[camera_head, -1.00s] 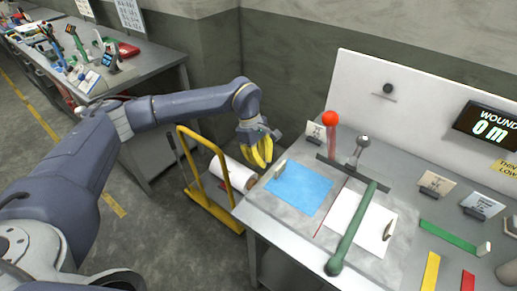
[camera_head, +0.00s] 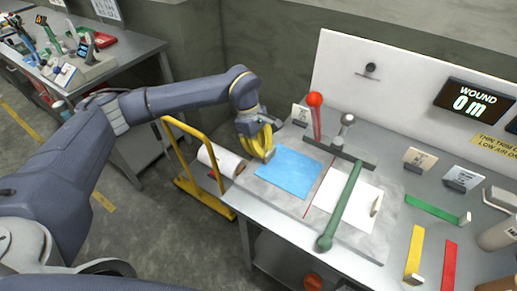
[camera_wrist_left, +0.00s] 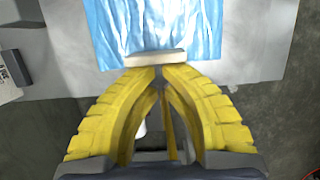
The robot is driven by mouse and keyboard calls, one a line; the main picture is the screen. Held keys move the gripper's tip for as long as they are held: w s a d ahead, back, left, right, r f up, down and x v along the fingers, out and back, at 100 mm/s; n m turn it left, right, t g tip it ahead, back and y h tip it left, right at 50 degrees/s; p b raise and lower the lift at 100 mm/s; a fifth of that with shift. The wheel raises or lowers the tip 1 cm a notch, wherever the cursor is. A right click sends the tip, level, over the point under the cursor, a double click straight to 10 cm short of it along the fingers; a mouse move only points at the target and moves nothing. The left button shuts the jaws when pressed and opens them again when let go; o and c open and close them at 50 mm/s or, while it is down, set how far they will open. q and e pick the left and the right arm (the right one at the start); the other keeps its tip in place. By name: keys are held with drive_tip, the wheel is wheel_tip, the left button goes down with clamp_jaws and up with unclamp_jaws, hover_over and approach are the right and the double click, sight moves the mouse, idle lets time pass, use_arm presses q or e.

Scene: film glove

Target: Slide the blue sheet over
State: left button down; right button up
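The blue sheet (camera_head: 287,172) lies flat on the grey mat at the left of the bench, left of a thin red line (camera_head: 318,193). A pale tab (camera_wrist_left: 155,58) stands on its outer edge. My left gripper (camera_head: 265,152) is at that tab, with its yellow fingers pointing down. In the left wrist view its fingertips (camera_wrist_left: 158,74) come together just at the tab's near side; I cannot tell whether they touch it. Nothing shows between the fingers. A white sheet (camera_head: 342,210) lies right of the red line, partly under a green bar (camera_head: 341,208). My right gripper is not in view.
A red-knobbed lever (camera_head: 315,101) and a grey-knobbed lever (camera_head: 347,120) stand behind the sheets. Green (camera_head: 432,208), yellow (camera_head: 414,252) and red (camera_head: 450,266) strips lie at the right. A yellow cart (camera_head: 187,170) with a white roll stands left of the bench.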

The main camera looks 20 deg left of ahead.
use_arm(q)
drive_tip(key=shift+s+d, duration=0.15)
drive_tip(key=shift+d, duration=0.4)
drive_tip(key=shift+s+d, duration=0.15)
drive_tip(key=shift+d, duration=0.35)
drive_tip(key=shift+a, duration=0.1)
